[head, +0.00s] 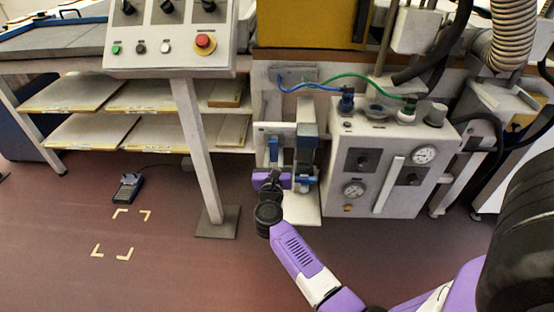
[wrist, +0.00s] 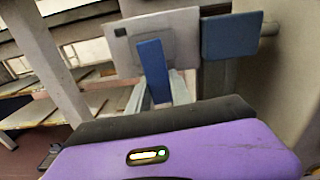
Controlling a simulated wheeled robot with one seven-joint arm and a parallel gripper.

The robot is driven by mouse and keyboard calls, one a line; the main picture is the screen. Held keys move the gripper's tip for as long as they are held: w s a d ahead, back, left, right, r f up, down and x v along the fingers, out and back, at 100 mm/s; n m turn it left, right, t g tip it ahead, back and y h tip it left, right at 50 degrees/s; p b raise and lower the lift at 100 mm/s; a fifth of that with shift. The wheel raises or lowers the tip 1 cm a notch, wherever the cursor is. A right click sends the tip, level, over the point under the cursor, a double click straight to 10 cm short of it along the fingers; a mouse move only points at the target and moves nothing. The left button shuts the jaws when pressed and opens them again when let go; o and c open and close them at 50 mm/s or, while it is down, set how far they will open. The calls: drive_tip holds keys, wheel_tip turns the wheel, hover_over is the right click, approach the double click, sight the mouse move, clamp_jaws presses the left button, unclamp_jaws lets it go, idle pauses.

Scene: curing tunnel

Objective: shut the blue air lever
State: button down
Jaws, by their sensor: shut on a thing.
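The blue air lever (wrist: 152,66) shows in the wrist view as a flat blue bar on a light grey plate (wrist: 124,47). It hangs down from the plate, slightly tilted in the picture. My gripper (wrist: 160,90) has its two grey fingers on either side of the lever's lower end and is shut on it. In the head view the lever (head: 273,149) is on the pale panel left of the grey valve box, with my purple gripper (head: 271,172) just below it. The lever's lowest tip is hidden between the fingers and behind my gripper body.
A second blue part (wrist: 232,35) sits close right of the lever. A gauge box (head: 388,160) with hoses stands to the right. A control console (head: 170,40) on a grey post (head: 196,150) and shelves are left. The floor at left is mostly clear, apart from a pedal (head: 128,187).

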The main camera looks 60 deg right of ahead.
drive_tip(key=shift+w+a+f+m, duration=0.1)
drive_tip(key=shift+w+m, duration=0.05)
drive_tip(key=shift+m, duration=0.25)
drive_tip(key=c, duration=1.2)
unclamp_jaws()
drive_tip(key=shift+o, duration=0.2)
drive_tip(key=v, duration=0.7)
drive_tip(key=shift+a, duration=0.4)
